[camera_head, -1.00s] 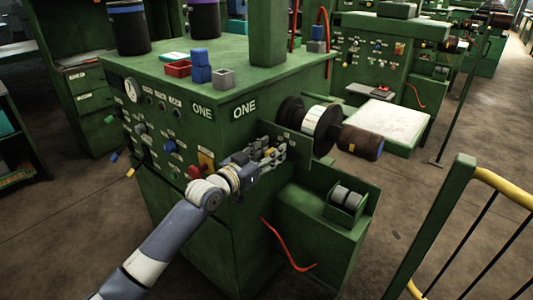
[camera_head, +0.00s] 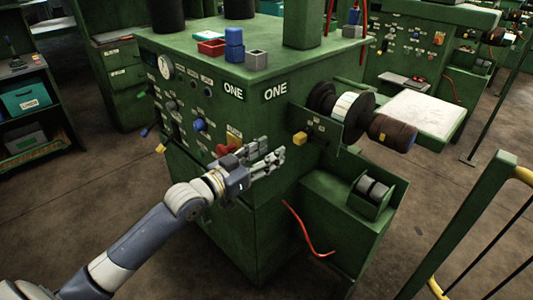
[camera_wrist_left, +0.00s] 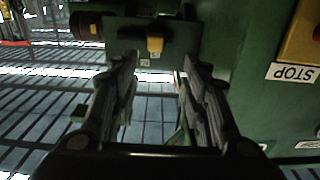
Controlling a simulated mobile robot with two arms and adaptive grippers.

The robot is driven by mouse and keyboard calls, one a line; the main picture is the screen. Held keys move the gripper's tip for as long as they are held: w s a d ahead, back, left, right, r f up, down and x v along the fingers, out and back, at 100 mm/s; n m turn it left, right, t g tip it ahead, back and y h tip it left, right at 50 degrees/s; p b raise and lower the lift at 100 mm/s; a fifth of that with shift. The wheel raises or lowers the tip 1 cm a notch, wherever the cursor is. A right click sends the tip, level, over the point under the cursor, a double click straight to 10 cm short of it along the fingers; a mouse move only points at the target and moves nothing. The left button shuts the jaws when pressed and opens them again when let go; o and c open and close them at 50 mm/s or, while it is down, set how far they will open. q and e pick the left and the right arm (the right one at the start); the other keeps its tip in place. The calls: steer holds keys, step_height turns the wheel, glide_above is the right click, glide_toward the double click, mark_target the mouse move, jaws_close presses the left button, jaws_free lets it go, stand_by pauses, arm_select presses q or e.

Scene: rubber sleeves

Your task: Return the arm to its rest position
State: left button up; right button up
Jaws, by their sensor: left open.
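My left gripper (camera_head: 276,157) is open and empty in front of the green machine marked ONE (camera_head: 215,235), close to its corner. My left arm (camera_head: 140,245) reaches up from the lower left of the head view. In the left wrist view the two fingers (camera_wrist_left: 155,75) stand apart with nothing between them. A yellow knob (camera_head: 299,138) on a green plate lies just beyond the fingertips, apart from them; it also shows in the left wrist view (camera_wrist_left: 155,44). My right gripper is in neither view.
A spindle with a white roll (camera_head: 350,106) and dark roller juts from the machine's right side. Below it is a green box with grey rolls (camera_head: 372,188). A red hose (camera_head: 305,232) hangs there. A yellow-topped railing (camera_head: 480,215) stands at right. Floor is clear at left.

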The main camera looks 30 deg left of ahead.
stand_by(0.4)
arm_select(q)
steer(key=s+d+f+g+y, duration=0.1)
steer(key=s+d+f+g, duration=0.2)
steer(key=s+f, duration=0.4)
steer(key=s+d+f+g+y, duration=0.1)
steer(key=s+d+f+g, duration=0.25)
steer(key=f, duration=0.65)
steer(key=s+f+n+g+y, duration=0.15)
steer(key=s+f+g, duration=0.25)
steer(key=s, duration=0.7)
steer(key=s+f+n+g+y, duration=0.1)
steer(key=s+f+g+y, duration=0.3)
steer(key=s, duration=0.7)
step_height(320, 180, down, 25)
steer(key=s+h+p, duration=0.1)
steer(key=h, duration=0.1)
steer(key=s+a+f, duration=0.1)
steer(key=s+f, duration=0.6)
steer(key=s, duration=0.1)
steer(key=s+a+f+g+p, duration=0.1)
steer(key=s+a+f, duration=0.1)
steer(key=s+f, duration=0.6)
steer(key=shift+s+a+m+y, duration=0.3)
steer(key=shift+s+m+y, duration=0.05)
steer(key=shift+s+m, duration=0.15)
